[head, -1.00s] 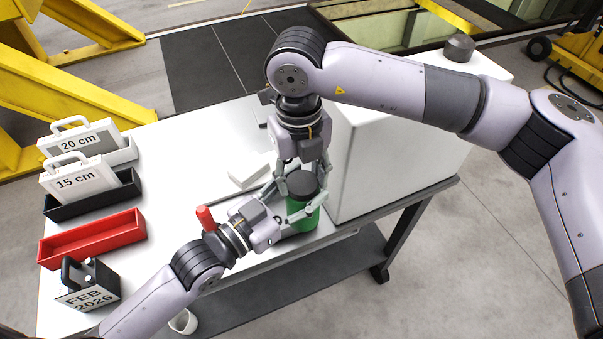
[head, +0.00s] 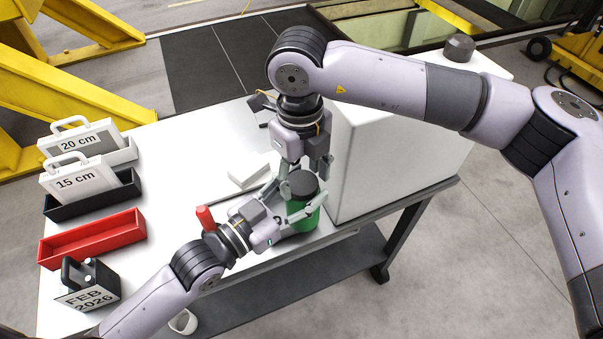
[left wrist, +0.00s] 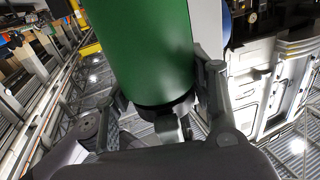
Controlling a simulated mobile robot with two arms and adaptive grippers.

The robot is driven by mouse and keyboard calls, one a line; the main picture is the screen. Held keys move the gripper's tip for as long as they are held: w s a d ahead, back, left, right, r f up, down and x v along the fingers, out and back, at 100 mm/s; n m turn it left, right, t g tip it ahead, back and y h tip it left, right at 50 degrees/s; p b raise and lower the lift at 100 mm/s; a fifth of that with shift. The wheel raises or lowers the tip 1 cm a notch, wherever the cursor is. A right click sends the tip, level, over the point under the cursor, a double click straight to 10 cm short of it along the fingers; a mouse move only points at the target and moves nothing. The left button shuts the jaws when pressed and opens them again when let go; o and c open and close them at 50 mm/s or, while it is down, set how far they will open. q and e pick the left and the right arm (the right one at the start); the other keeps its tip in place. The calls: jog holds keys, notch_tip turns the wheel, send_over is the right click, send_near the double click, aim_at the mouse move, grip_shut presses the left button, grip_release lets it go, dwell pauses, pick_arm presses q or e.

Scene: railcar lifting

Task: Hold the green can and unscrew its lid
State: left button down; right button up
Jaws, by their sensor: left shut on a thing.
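The green can (head: 307,219) stands upright near the front edge of the white table, and its dark grey lid (head: 302,183) is on top. My left gripper (head: 291,213) comes in from the left and is shut on the can's side. In the left wrist view the green can (left wrist: 152,50) fills the middle between the left gripper's fingers, with a dark band at its lower end. My right gripper (head: 297,176) reaches down from above, its fingers around or beside the lid. Whether they touch the lid is unclear.
A big white box (head: 385,150) stands just right of the can. A small white block (head: 249,171) lies behind.

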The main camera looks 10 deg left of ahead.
jog(key=shift+o, duration=1.2)
jog(key=shift+s+a+r, duration=0.1)
jog(key=shift+r, duration=2.25)
jog(key=shift+c, duration=0.3)
notch_tip(320, 180, up, 3)
jog(key=m, duration=0.3)
jog(key=shift+f, duration=0.2)
notch_tip(320, 180, down, 7)
jog(key=shift+f, duration=0.15)
jog(key=shift+c, duration=0.3)
